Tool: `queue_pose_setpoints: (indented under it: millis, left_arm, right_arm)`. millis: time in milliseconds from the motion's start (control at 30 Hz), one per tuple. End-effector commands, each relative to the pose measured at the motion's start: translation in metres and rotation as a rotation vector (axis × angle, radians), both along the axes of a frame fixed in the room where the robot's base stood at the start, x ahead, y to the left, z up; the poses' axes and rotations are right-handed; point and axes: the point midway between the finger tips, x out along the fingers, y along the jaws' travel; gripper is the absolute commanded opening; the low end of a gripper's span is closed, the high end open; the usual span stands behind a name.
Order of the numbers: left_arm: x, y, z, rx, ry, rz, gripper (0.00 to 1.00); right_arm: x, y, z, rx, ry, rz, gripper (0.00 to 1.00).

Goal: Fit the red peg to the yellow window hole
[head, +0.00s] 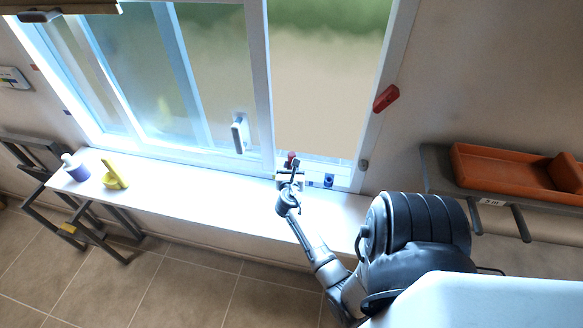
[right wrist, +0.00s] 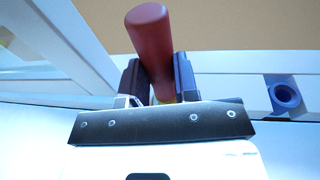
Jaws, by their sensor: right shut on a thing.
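The red peg (head: 291,158) stands at the lower edge of the window, above the white sill. My right gripper (head: 289,176) is shut on it. In the right wrist view the red peg (right wrist: 150,45) rises tilted between the two dark fingers of my right gripper (right wrist: 155,85). A small yellow patch (right wrist: 164,97) shows at the peg's lower end between the fingers. I cannot tell whether it is the yellow window hole or whether the peg is in it. My left gripper is not in view.
A blue round hole (right wrist: 286,96) sits in the window frame to the right of my gripper. A red fitting (head: 386,97) is on the right frame. A purple-and-white bottle (head: 75,168) and a yellow object (head: 114,175) stand on the sill's left. An orange tray (head: 500,170) is at right.

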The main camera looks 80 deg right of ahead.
Motion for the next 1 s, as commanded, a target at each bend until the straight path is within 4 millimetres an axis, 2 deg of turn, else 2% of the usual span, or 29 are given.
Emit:
queue_pose_setpoints:
  millis: [533,567,833,1000]
  left_arm:
    - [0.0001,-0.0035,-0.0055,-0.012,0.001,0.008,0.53]
    - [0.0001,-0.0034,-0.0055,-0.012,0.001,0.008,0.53]
    - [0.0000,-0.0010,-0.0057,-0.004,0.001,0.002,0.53]
    - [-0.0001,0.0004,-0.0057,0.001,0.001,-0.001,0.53]
  right_arm:
    - [-0.0003,0.0002,-0.0078,0.001,0.001,0.000,0.00]
    - [-0.0003,0.0002,-0.0079,0.001,0.001,0.000,0.30]
    - [-0.0002,0.0001,-0.0075,0.000,0.001,0.000,0.56]
    - [-0.0001,0.0001,-0.0073,0.000,0.001,0.000,0.58]
